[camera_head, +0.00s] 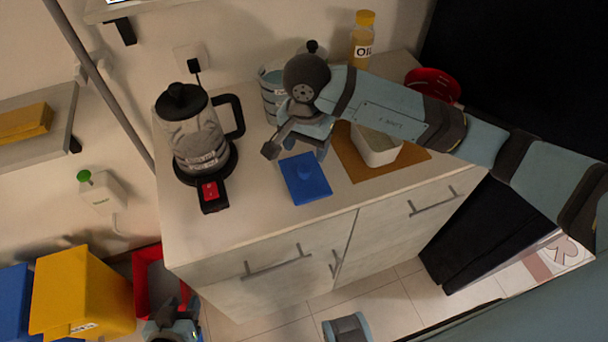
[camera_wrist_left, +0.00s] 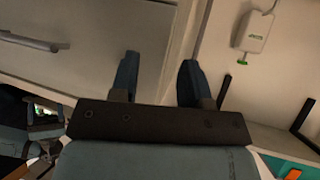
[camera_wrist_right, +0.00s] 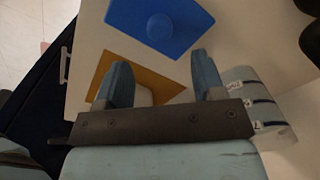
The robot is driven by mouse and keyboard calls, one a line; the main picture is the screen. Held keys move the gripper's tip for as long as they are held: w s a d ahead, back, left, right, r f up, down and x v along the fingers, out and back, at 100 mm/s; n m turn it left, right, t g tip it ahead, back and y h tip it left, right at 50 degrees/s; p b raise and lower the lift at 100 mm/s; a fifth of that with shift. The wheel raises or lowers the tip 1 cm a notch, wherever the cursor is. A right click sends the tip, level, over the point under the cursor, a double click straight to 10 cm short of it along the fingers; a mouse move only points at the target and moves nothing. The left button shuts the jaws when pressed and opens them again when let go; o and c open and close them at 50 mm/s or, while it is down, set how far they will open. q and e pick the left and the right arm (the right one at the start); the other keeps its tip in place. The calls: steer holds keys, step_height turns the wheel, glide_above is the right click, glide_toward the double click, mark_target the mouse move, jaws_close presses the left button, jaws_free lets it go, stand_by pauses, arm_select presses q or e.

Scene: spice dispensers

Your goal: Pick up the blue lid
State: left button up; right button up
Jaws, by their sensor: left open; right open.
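The blue lid (camera_head: 305,178) is a flat square with a round knob, lying on the counter near its front edge. In the right wrist view the lid (camera_wrist_right: 185,14) lies beyond the fingertips. My right gripper (camera_head: 297,148) is open and empty, just behind the lid in the head view and apart from it. Its two fingers also show in the right wrist view (camera_wrist_right: 162,68). My left gripper (camera_head: 172,318) is low at the bottom, in front of the cabinet. In the left wrist view its fingers (camera_wrist_left: 160,70) are apart with nothing between them.
A kettle (camera_head: 190,135) stands left of the lid. A white container (camera_head: 376,152) on a brown board (camera_head: 350,162) is to the right. A blue-grey canister (camera_head: 270,95), an oil bottle (camera_head: 361,45) and a red bowl (camera_head: 435,82) stand behind. Cabinet handles (camera_head: 278,264) stick out below.

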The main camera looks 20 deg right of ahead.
mark_target(305, 168)
steer(key=shift+s+a+f+p, duration=0.1)
steer(key=shift+s+f+p, duration=0.1)
steer(key=shift+f, duration=1.4)
steer(key=shift+s+a+f+p, duration=0.1)
steer(key=shift+f+p, duration=0.05)
steer(key=shift+f, duration=1.4)
steer(key=shift+c, duration=0.4)
steer(key=c, duration=0.9)
